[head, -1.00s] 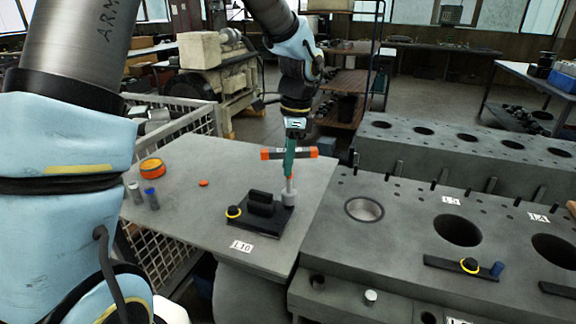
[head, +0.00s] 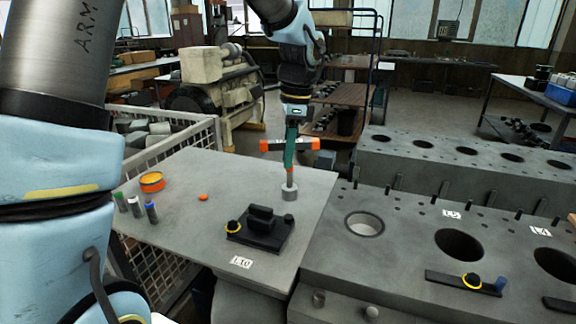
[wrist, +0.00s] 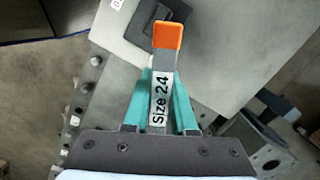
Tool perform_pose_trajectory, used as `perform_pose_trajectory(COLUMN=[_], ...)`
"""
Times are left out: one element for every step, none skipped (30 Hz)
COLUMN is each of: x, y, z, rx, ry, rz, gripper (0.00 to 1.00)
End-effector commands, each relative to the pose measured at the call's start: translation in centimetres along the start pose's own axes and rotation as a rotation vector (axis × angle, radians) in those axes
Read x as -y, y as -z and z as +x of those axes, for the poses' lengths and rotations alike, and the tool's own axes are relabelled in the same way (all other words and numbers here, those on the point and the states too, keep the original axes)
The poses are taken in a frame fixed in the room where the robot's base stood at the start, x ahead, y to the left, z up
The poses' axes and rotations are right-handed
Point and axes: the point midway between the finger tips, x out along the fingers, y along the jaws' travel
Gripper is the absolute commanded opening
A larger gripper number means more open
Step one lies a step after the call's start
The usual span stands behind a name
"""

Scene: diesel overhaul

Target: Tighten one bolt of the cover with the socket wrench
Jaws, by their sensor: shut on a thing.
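My gripper (head: 290,148) is shut on the socket wrench and points down above the grey table. In the wrist view, the wrench's bar (wrist: 162,98) reads "Size 24" between my green fingers. A black cover (head: 258,238) with a raised block and a yellow ring lies on the table by a label "L10". The socket appears behind the cover's far right corner, apart from it. Whether the cover carries a bolt is unclear.
The table's back is clear.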

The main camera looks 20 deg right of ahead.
Motion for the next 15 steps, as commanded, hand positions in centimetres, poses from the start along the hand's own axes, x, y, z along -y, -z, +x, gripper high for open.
perform_pose_trajectory(x=[0.0,0.0,0.1,0.1,0.0,0.0,0.0,0.0,0.0,0.0,0.0,0.0,0.0,0.0,0.0], y=[-0.1,-0.1,-0.2,-0.2,-0.2,-0.3,-0.3,-0.3,-0.3,-0.3,-0.3,-0.3,-0.3,-0.3,-0.3], z=[-0.8,-1.1,-1.6,-1.8,-2.0,-2.2,-2.3,-2.4,-2.4,-2.4,-2.4,-2.4,-2.4,-2.4,-2.4], rx=[-0.001,-0.001,-0.001,0.0,0.0,0.0,0.0,0.0,0.0,0.0,0.0,0.0,0.0,0.0,0.0], ry=[0.003,0.003,0.003,0.003,0.002,0.001,0.001,0.001,0.0,0.0,0.0,0.0,0.0,0.0,0.0], rz=[0.0,0.0,0.0,0.0,0.0,0.0,0.0,0.0,0.0,0.0,0.0,0.0,0.0,0.0,0.0], gripper=[0.0,0.0,0.0,0.0,0.0,0.0,0.0,0.0,0.0,0.0,0.0,0.0,0.0,0.0,0.0])
